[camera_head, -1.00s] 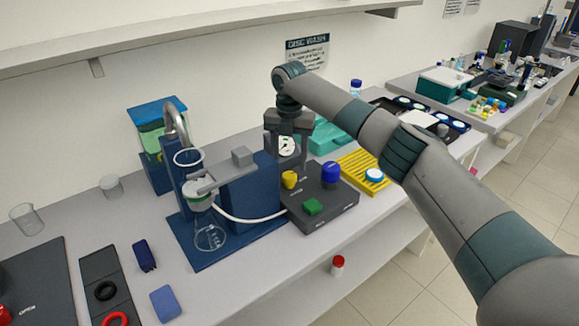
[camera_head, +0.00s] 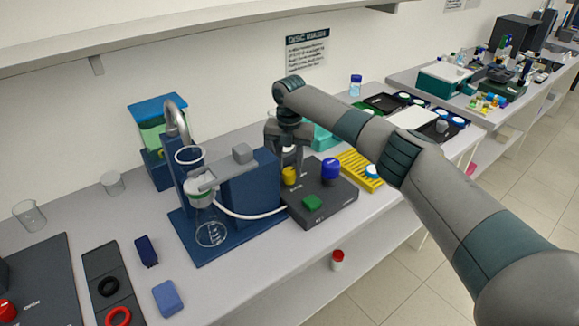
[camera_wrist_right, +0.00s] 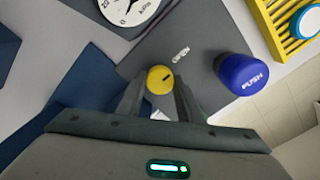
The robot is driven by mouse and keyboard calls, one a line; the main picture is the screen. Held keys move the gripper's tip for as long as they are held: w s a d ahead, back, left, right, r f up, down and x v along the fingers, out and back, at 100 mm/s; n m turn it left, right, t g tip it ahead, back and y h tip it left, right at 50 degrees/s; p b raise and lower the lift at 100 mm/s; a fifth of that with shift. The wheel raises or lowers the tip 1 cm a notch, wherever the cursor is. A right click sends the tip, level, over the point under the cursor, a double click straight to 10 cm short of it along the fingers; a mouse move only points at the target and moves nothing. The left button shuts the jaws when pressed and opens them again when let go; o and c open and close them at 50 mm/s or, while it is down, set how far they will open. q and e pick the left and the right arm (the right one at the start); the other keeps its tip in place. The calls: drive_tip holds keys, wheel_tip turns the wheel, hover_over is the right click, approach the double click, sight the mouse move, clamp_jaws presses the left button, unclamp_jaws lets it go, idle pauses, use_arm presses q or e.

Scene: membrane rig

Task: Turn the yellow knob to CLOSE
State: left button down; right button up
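The yellow knob (camera_head: 289,175) stands on the dark grey control box (camera_head: 325,213), beside a blue push button and a green button. In the right wrist view the knob (camera_wrist_right: 160,79) is round with a dark mark on its top, and the word OPEN is printed on the box to its upper right. My right gripper (camera_head: 290,160) is above the box, pointing down. In the right wrist view its two fingers (camera_wrist_right: 158,92) are apart, one at each side of the knob; I cannot tell if they touch it. The left gripper is not in view.
The blue button (camera_head: 331,169) is close to the right of the knob, and the green button (camera_head: 312,203) is in front. A blue filter stand (camera_head: 250,185) with a flask is close on the left. A yellow rack (camera_head: 358,172) lies to the right.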

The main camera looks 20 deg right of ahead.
drive_tip(key=shift+m+p, duration=0.3)
drive_tip(key=m+p, duration=0.3)
drive_tip(key=m, duration=0.1)
drive_tip(key=shift+r, duration=0.2)
drive_tip(key=m+p, duration=0.2)
drive_tip(key=m, duration=0.2)
drive_tip(key=shift+m+p, duration=0.3)
drive_tip(key=shift+p, duration=0.05)
drive_tip(key=m+p, duration=0.2)
drive_tip(key=m, duration=0.2)
drive_tip(key=shift+p, duration=0.35)
drive_tip(key=m+p, duration=0.2)
drive_tip(key=m, duration=0.2)
drive_tip(key=shift+f+m, duration=0.1)
drive_tip(key=shift+m, duration=0.3)
drive_tip(key=o, duration=1.1)
drive_tip(key=shift+c, duration=0.2)
